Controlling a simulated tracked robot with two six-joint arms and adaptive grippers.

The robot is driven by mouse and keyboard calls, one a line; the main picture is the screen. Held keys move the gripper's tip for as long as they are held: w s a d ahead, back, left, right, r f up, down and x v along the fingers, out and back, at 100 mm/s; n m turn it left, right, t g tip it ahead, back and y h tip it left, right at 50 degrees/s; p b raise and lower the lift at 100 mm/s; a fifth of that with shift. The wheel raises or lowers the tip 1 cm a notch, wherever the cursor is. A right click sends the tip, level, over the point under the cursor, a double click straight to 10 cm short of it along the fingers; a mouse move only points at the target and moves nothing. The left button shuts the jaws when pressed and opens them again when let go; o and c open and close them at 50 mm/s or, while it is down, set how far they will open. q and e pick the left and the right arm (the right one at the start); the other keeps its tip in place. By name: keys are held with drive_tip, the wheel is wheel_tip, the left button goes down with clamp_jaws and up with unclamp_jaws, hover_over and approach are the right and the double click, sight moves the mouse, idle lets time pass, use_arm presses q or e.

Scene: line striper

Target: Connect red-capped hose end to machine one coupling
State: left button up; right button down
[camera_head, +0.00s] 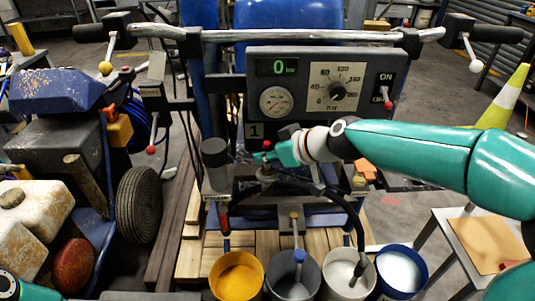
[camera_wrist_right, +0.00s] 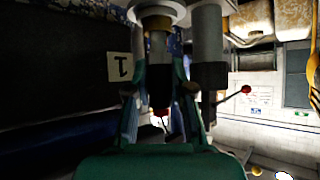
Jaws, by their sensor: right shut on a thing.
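My right gripper (camera_head: 265,158) reaches in from the right, in front of machine one, whose panel carries a "1" label (camera_head: 255,131). Its teal fingers are shut on the red-capped hose end; the red part (camera_head: 267,145) shows just above the fingertips. In the right wrist view the red part (camera_wrist_right: 160,112) sits between the two fingers (camera_wrist_right: 160,90). My left gripper is not in view.
A grey cylinder (camera_head: 214,155) stands close left of my right gripper. Yellow (camera_head: 237,260), grey (camera_head: 307,263), white (camera_head: 335,257) and blue-rimmed (camera_head: 420,272) buckets stand below, with black hoses above them. The control panel (camera_head: 325,85) and handlebar (camera_head: 270,36) stand behind and above.

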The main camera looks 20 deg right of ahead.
drive_tip(key=shift+f+b, duration=1)
drive_tip(key=shift+b, duration=0.15)
idle(0.5)
drive_tip(key=c, duration=0.9)
unclamp_jaws()
drive_tip(key=shift+c, duration=0.2)
drive_tip(key=shift+o, duration=0.2)
drive_tip(key=shift+o, duration=1.4)
drive_tip(key=shift+s+r, duration=0.1)
drive_tip(key=shift+r, duration=0.05)
drive_tip(key=v, duration=0.6)
drive_tip(key=shift+s+d+r, duration=0.15)
drive_tip(key=shift+s+d, duration=0.05)
drive_tip(key=shift+s, duration=0.1)
